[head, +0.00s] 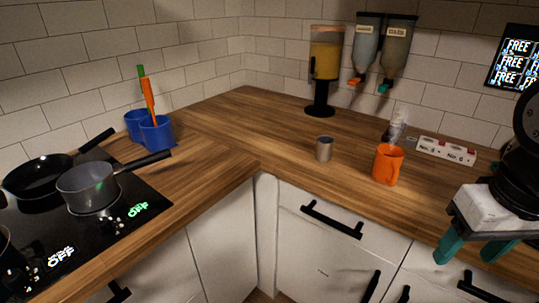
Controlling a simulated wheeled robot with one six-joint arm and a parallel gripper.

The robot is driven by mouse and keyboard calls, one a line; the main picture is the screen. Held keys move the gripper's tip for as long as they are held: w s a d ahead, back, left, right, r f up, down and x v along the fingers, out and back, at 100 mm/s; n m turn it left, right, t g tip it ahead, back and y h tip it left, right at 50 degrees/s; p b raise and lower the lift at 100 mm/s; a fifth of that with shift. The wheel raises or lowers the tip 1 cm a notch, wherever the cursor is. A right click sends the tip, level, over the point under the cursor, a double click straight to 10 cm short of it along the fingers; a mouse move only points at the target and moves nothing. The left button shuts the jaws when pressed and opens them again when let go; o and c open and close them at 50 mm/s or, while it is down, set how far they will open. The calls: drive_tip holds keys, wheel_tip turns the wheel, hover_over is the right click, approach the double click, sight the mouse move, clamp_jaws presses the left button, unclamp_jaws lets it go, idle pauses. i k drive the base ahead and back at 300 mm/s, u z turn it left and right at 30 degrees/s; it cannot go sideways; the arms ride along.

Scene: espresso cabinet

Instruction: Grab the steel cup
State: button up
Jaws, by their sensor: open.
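The steel cup (324,148) is a small grey metal cup standing upright on the wooden counter, a little right of the picture's middle. An orange mug (387,165) stands to its right, apart from it. My gripper (466,252) is at the right edge, with two green fingertips spread apart and pointing down. It is open and empty, to the right of and nearer than the cup and mug. Nothing hides the steel cup.
A yellow-filled dispenser (324,68) stands behind the cup. Two wall dispensers (380,50) hang above. A white box (446,150) lies at the back right. Blue cups (157,133) and a hob (125,215) with pans are at left. The counter left of the cup is clear.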

sight(325, 144)
drive_tip(key=z, duration=2.4)
drive_tip(key=k, duration=1.4)
drive_tip(key=u, duration=1.9)
drive_tip(key=i, duration=1)
drive_tip(key=z, duration=0.1)
